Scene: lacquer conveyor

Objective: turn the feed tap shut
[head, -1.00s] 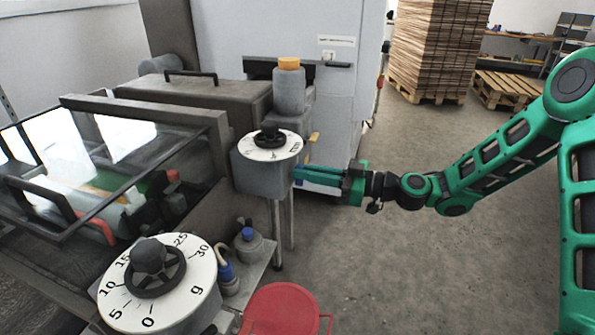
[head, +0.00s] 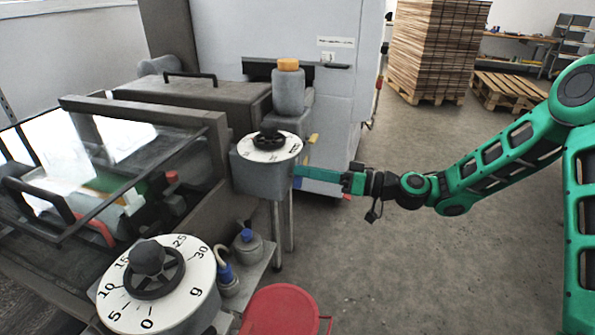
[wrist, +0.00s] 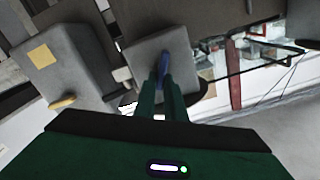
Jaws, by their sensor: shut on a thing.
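The feed tap shows as a blue handle (wrist: 163,62) on a grey box in the wrist view. My gripper (wrist: 162,78) is shut on this handle, with its two dark green fingers on either side of it. In the head view my gripper (head: 300,171) reaches in from the right and its tips meet the right side of the grey box (head: 262,181) under the small dial. The handle is hidden there by the fingers and the box, so how far it is turned cannot be told.
A small dial with a black handwheel (head: 269,140) tops the box. A yellow lever (head: 314,139) sits just behind. A grey bottle with an orange cap (head: 288,90) stands above. A large dial (head: 190,292) and red lid (head: 280,312) are in front.

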